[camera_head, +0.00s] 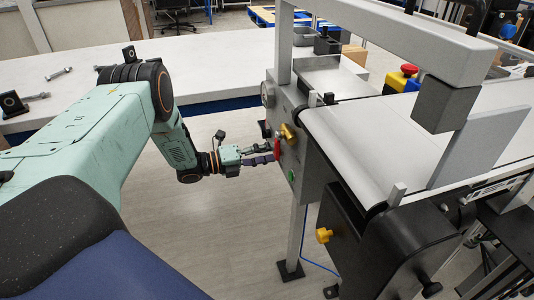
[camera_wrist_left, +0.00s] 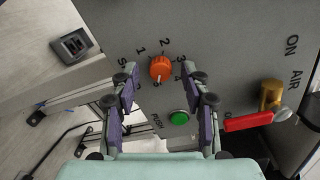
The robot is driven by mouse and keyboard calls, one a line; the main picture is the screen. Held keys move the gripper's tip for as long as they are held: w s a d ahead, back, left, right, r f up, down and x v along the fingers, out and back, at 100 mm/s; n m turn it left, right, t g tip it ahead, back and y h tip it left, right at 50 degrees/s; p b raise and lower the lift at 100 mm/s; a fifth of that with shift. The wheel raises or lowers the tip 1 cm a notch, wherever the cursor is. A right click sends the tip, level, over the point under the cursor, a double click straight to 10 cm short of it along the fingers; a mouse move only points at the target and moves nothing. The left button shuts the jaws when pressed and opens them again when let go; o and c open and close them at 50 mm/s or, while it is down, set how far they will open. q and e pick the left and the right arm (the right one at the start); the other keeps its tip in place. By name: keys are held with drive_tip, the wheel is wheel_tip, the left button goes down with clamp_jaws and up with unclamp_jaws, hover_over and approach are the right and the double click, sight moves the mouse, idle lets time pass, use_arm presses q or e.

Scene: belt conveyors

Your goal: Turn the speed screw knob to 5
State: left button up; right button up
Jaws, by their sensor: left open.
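The orange speed knob (camera_wrist_left: 160,67) sits on the grey control panel (camera_wrist_left: 215,45) in the left wrist view. In the head view my left gripper (camera_head: 268,151) reaches the panel from the left, and I cannot make out the knob there. My right gripper is not in view.
A green push button (camera_wrist_left: 179,118) is below the knob. A red lever (camera_wrist_left: 248,121) with a brass valve (camera_wrist_left: 270,95) is to the right of the fingers. The conveyor belt (camera_head: 365,145) lies beyond the panel, and a white table (camera_head: 215,62) stands behind my arm.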

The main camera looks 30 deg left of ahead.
use_arm(q)
drive_tip(key=v, duration=1.2)
idle(0.3)
